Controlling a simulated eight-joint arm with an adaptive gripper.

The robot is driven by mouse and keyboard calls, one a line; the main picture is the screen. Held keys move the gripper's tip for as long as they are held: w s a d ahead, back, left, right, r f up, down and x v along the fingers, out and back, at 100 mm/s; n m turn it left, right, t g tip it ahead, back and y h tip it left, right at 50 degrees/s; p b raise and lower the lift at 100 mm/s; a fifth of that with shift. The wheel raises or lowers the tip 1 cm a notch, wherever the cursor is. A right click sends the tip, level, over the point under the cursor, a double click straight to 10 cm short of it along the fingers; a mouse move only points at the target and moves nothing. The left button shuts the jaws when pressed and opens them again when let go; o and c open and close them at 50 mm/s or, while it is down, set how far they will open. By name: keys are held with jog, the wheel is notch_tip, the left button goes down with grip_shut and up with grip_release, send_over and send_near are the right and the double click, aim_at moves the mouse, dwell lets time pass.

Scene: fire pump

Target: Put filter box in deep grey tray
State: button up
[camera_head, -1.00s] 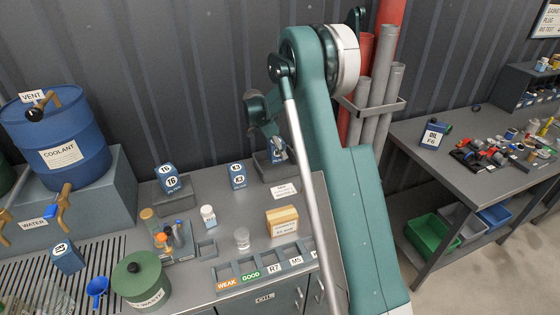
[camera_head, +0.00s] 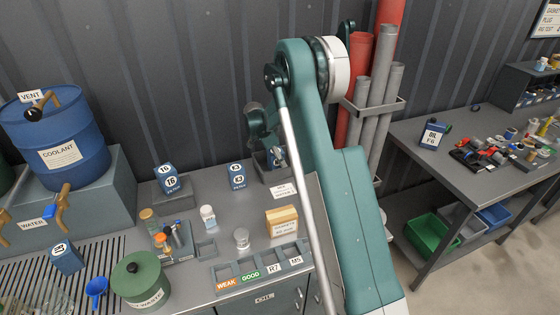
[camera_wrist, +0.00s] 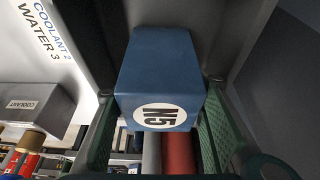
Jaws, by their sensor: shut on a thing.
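A blue filter box marked N5 (camera_wrist: 160,85) sits between the two green fingers of my gripper (camera_wrist: 160,130) in the wrist view. The gripper is shut on it. In the head view my gripper (camera_head: 277,156) is at the back of the bench, partly hidden by my arm, and the held box cannot be made out clearly. A grey open tray (camera_head: 262,166) stands there, directly below and around the gripper, also partly hidden. I cannot tell whether the box touches its floor.
Filter boxes marked 16 (camera_head: 168,180) and 83 (camera_head: 237,176) stand to the left. A white label card (camera_head: 284,191) lies in front of the tray. A cardboard box (camera_head: 282,221), a white bottle (camera_head: 208,216) and a green waste pot (camera_head: 140,279) stand farther forward.

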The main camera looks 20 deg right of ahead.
aim_at(271, 152)
jog(key=shift+f, duration=0.2)
jog(key=o, duration=1.1)
jog(key=shift+r, duration=0.1)
jog(key=v, duration=1.2)
jog(key=shift+s, duration=0.1)
